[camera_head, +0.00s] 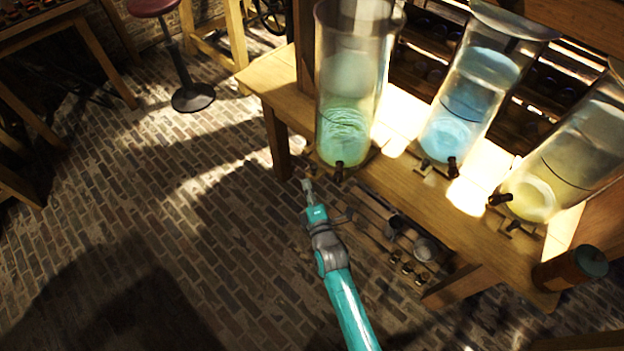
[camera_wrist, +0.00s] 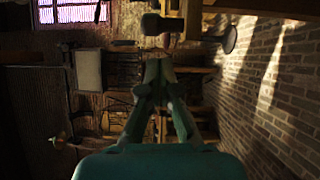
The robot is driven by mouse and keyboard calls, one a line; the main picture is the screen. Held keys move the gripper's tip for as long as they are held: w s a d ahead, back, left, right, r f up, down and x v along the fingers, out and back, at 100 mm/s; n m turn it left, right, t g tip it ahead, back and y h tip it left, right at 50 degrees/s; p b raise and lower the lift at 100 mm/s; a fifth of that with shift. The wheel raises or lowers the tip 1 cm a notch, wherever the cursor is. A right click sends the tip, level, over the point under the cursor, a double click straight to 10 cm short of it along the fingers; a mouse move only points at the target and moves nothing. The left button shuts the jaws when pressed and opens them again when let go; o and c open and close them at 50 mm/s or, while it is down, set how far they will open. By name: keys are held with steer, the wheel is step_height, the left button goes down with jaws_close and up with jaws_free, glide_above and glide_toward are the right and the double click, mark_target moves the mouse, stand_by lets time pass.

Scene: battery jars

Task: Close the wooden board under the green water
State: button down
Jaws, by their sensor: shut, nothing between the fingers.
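The jar with green water (camera_head: 344,135) stands at the near left of the wooden bench, with a dark tap (camera_head: 339,171) at its foot. A thin wooden edge shows around the jar's foot, but I cannot clearly tell the board from the bench top or whether it is open. My gripper (camera_head: 307,186) is shut and empty, pointing up in the head view, just left of and slightly below the tap, apart from it in the picture. In the wrist view, the closed fingertips (camera_wrist: 159,62) point at a dark, blurred shape (camera_wrist: 155,23).
The blue-water jar (camera_head: 450,130) and yellow-water jar (camera_head: 530,192) stand farther right on the bench (camera_head: 410,185). Tools and metal pieces (camera_head: 420,250) sit on a shelf below. A red-topped stool (camera_head: 192,97) is at the upper left. The brick floor (camera_head: 150,220) is largely clear.

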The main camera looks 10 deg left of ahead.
steer(key=shift+w+d, duration=0.3)
steer(key=shift+w, duration=0.3)
steer(key=shift+w+d, duration=0.25)
steer(key=shift+w, duration=0.3)
steer(key=shift+w+r, duration=0.1)
steer(key=shift+w, duration=0.05)
